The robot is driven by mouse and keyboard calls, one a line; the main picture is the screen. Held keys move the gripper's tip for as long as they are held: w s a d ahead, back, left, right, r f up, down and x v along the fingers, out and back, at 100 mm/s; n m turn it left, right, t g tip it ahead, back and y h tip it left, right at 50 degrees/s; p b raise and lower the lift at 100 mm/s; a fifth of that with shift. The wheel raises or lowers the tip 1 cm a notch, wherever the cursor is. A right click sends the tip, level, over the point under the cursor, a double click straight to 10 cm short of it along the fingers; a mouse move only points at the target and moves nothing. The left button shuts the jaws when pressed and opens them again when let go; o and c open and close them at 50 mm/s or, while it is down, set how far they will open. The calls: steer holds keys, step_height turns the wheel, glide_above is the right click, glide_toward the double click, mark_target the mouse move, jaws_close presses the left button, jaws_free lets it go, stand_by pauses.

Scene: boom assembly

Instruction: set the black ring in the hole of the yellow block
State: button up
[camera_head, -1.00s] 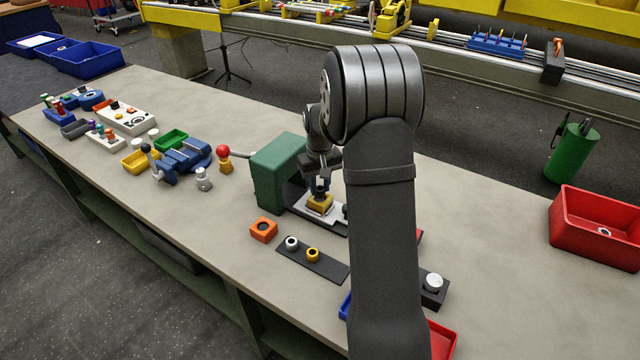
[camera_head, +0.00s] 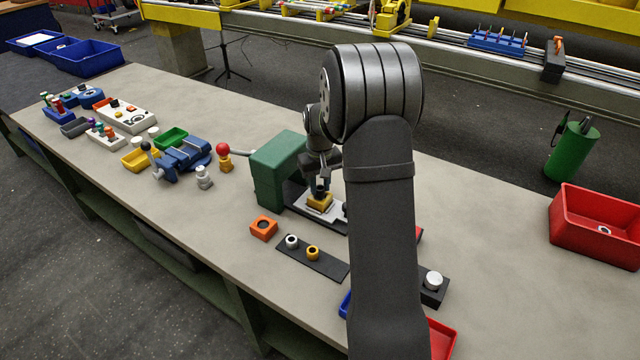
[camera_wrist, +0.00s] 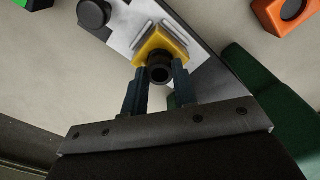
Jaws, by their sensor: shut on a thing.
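The yellow block (camera_head: 319,202) sits on a light plate beside the green press. In the wrist view the yellow block (camera_wrist: 150,43) lies just beyond my fingertips. My gripper (camera_head: 320,188) is right above the block, pointing down. In the wrist view my gripper (camera_wrist: 158,80) is shut on the black ring (camera_wrist: 160,65), which sits between the fingertips. The ring overlaps the block in this view and covers its hole. I cannot tell whether the ring is in the hole or just above it.
The green press (camera_head: 275,172) stands close on the left of my gripper. An orange block with a hole (camera_head: 263,228) and a dark strip (camera_head: 322,267) with a white ring and a yellow ring are nearer the front. A red bin (camera_head: 595,229) is at the right.

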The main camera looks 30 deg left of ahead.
steer(key=shift+f, duration=0.55)
stand_by(0.4)
steer(key=o, duration=1)
steer(key=shift+o, duration=0.2)
steer(key=shift+r, duration=0.1)
steer(key=shift+r, duration=3.45)
step_height(320, 180, down, 7)
steer(key=shift+r, duration=0.25)
